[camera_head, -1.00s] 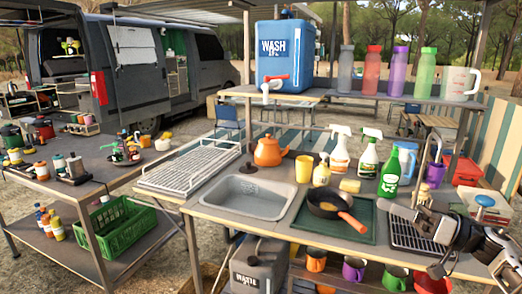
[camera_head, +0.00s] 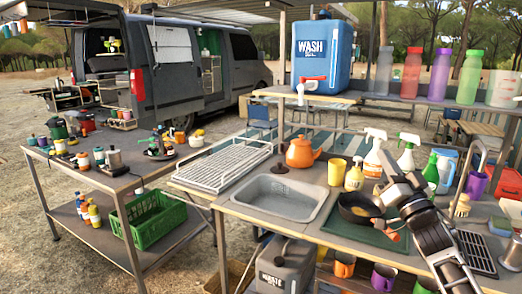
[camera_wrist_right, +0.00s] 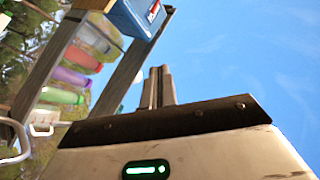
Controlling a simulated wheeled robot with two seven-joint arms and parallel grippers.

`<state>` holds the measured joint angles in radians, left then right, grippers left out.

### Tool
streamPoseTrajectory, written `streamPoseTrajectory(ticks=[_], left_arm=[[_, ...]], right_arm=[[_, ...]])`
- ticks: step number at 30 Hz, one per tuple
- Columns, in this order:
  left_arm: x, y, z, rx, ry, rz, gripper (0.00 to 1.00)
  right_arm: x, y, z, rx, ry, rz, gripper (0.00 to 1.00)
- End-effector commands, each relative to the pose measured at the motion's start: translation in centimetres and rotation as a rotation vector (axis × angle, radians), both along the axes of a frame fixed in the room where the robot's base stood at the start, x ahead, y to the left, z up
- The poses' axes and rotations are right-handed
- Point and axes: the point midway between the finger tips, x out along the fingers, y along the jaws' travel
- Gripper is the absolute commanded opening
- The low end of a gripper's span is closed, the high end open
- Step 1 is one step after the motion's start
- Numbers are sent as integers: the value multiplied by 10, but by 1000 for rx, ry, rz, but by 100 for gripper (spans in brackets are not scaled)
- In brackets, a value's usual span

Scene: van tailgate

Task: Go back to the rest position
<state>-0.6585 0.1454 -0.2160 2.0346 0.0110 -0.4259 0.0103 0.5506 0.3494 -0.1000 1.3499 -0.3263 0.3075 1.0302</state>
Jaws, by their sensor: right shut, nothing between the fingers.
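My right gripper (camera_head: 388,165) is held up in the air above the counter, at the right of the head view. Its fingers are shut with nothing between them; the two fingers also show pressed together in the right wrist view (camera_wrist_right: 159,88), against open sky. The black frying pan (camera_head: 352,206) on the green mat is partly hidden behind my right arm. The green bottle (camera_head: 431,172) stands behind the arm. My left gripper is not in view.
The counter holds a sink (camera_head: 285,197), an orange kettle (camera_head: 302,152), a yellow cup (camera_head: 337,172) and spray bottles (camera_head: 374,153). A shelf above carries a blue water container (camera_head: 322,55) and several bottles. A side table (camera_head: 110,180) with a green crate (camera_head: 150,220) stands left.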

Motion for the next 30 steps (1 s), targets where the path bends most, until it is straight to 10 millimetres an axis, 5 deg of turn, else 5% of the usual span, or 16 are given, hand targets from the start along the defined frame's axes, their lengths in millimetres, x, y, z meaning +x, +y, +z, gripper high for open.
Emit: streamPoseTrajectory(ticks=[6, 14, 23, 26, 30], left_arm=[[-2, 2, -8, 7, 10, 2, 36], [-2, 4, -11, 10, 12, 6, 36], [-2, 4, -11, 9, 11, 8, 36], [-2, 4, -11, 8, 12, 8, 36], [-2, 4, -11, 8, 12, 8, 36]], right_arm=[[26, -44, -54, -278, 275, -367, 0], [26, -60, -123, -621, 591, -470, 0], [-48, 2, -238, -642, 703, -320, 0], [-90, 27, -281, -643, 760, -255, 0], [-170, 67, -337, -621, 859, -149, 0]])
